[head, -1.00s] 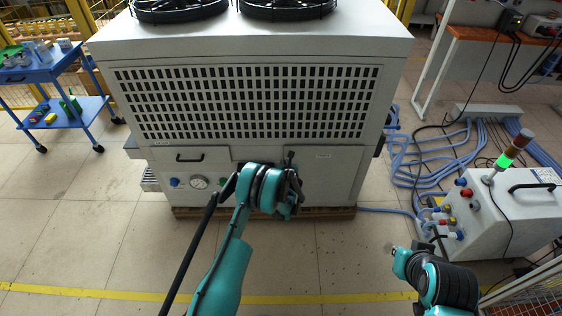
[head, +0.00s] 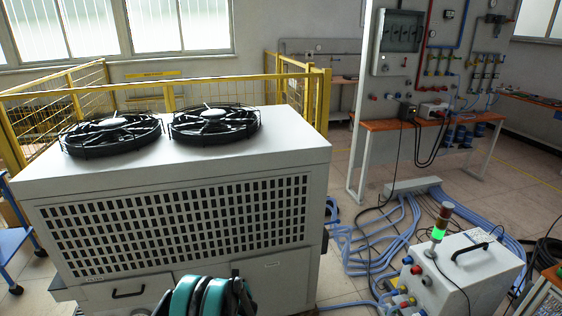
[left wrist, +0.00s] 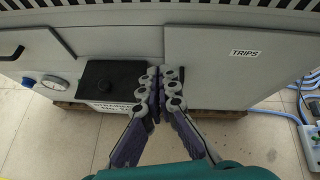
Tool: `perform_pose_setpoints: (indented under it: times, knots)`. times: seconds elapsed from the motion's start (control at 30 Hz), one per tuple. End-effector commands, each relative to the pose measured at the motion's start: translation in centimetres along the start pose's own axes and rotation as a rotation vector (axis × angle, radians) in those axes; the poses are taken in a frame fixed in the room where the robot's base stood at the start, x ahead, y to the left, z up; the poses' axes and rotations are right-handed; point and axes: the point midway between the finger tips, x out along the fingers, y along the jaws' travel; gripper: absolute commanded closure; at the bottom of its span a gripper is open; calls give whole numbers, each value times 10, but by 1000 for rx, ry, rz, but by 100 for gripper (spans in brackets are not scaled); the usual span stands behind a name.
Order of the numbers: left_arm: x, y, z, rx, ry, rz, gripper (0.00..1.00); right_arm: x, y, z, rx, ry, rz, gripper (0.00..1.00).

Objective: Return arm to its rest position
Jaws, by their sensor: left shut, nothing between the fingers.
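My left gripper (left wrist: 159,95) shows in the left wrist view with its fingers together and nothing between them. It is in front of the lower front of the large grey cooling unit (head: 300,170), near a black panel (left wrist: 105,75) and a cover labelled TRIPS (left wrist: 205,70). I cannot tell whether it touches the unit. In the head view only a teal and black part of my left arm shows at the bottom edge, and the gripper is out of sight there. My right gripper is in neither current view.
A grey box (head: 465,275) with a green-lit signal tower (head: 439,232) stands at the right. Blue hoses (head: 375,245) lie on the floor between it and the unit. Yellow fencing (head: 45,115) stands behind. A blue cart (head: 12,240) is at the left edge. Tiled floor is open beyond the hoses.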

Motion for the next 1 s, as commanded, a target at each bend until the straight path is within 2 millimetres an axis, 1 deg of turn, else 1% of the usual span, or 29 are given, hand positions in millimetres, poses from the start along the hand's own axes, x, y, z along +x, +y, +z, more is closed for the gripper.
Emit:
perform_pose_setpoints:
  times: [0.03, 0.1, 0.17, 0.2, 0.27, 0.3, 0.37, 0.4, 0.47, 0.5, 0.57, 0.63, 0.67, 0.7, 0.77, 0.8, 0.87, 0.9, 1.0]
  knots:
    - [-13, -1, 18, -80, 13, 2, 100, 0, 0, 0, 0, 0, 0, 100]
    - [-34, -2, 42, -225, 38, 8, 100, 0, 0, 0, 0, 0, 0, 100]
    - [-53, -1, 61, -357, 60, 14, 100, 0, 0, 0, 0, 0, 0, 100]
    - [-67, 0, 72, -444, 74, 19, 100, 0, 0, 0, 0, 0, 0, 100]
    - [-88, 2, 88, -573, 96, 30, 100, 0, 0, 0, 0, 0, 0, 100]
    - [-103, 4, 97, -661, 110, 37, 100, 0, 0, 0, 0, 0, 0, 100]
    - [-126, 8, 109, -791, 131, 50, 100, 0, 0, 0, 0, 0, 0, 100]
    - [-142, 11, 116, -876, 144, 60, 100, 0, 0, 0, 0, 0, 0, 100]
    - [-166, 16, 124, -1005, 164, 78, 100, 0, 0, 0, 0, 0, 0, 100]
    - [-183, 20, 128, -1092, 177, 91, 100, 0, 0, 0, 0, 0, 0, 100]
    - [-207, 26, 133, -1220, 195, 112, 100, 0, 0, 0, 0, 0, 0, 100]
    - [-236, 35, 136, -1369, 216, 141, 100, 0, 0, 0, 0, 0, 0, 100]
    - [-248, 38, 136, -1433, 225, 153, 100, 0, 0, 0, 0, 0, 0, 100]
    - [-264, 43, 136, -1517, 236, 171, 100, 0, 0, 0, 0, 0, 0, 100]
    - [-289, 51, 133, -1643, 252, 201, 100, 0, 0, 0, 0, 0, 0, 100]
    - [-304, 56, 130, -1728, 263, 223, 100, 0, 0, 0, 0, 0, 0, 100]
    - [-327, 64, 124, -1854, 277, 257, 100, 0, 0, 0, 0, 0, 0, 100]
    - [-342, 70, 119, -1936, 284, 282, 100, 0, 0, 0, 0, 0, 0, 100]
    - [-377, 83, 103, -2142, 303, 350, 100, 0, 0, 0, 0, 0, 0, 100]
